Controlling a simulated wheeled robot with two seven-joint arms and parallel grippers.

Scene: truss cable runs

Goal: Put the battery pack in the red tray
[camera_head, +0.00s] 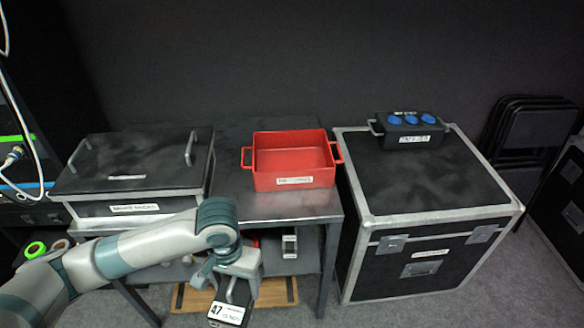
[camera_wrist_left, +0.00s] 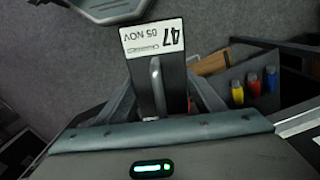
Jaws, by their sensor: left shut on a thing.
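The battery pack (camera_head: 228,313) is a black block with a white label reading 47. My left gripper (camera_head: 236,280) is shut on it and holds it in front of the steel table, below the tabletop's level. In the left wrist view the pack (camera_wrist_left: 146,88) hangs between the fingers of my left gripper (camera_wrist_left: 165,100), with its grey handle and the label "05 NOV" showing. The red tray (camera_head: 262,183) stands on the tabletop, up and to the right of the gripper. It has a handle at each side and looks empty.
A dark lidded box (camera_head: 120,165) stands on the left of the steel table (camera_head: 240,207). A black flight case (camera_head: 430,185) stands at the right, with a blue-socketed power box (camera_head: 410,140) on top. A lower shelf (camera_head: 300,262) holds small items. Folded chairs (camera_head: 525,135) lean at the back right.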

